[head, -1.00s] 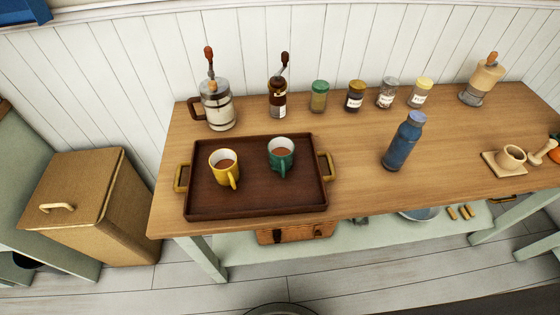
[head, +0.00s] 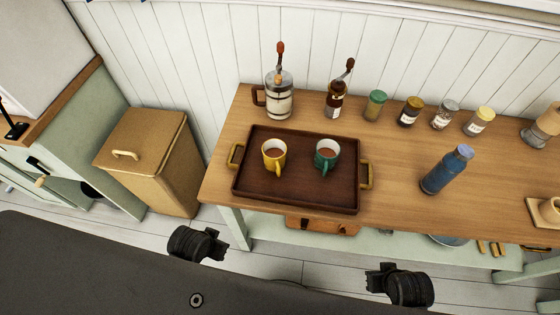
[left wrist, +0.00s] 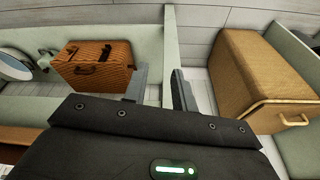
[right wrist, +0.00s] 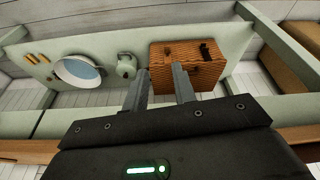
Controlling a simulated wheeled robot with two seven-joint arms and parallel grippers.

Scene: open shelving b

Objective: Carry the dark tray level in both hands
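The dark brown tray (head: 300,190) lies flat on the wooden counter, with a brass handle at each short end: the left handle (head: 236,155) and the right handle (head: 366,175). A yellow mug (head: 274,157) and a green mug (head: 326,155), both with brown drink, stand upright on it. My left gripper (head: 222,246) is below and in front of the counter, apart from the tray; its fingers are spread and empty in the left wrist view (left wrist: 160,88). My right gripper (head: 370,280) is also in front, apart from the tray; its fingers are spread and empty in the right wrist view (right wrist: 160,88).
Behind the tray stand a french press (head: 279,100), a grinder (head: 335,100) and several jars. A blue bottle (head: 447,170) stands to the right. A wicker basket (right wrist: 187,65) sits on the lower shelf. A tan bin (head: 150,160) stands left of the counter.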

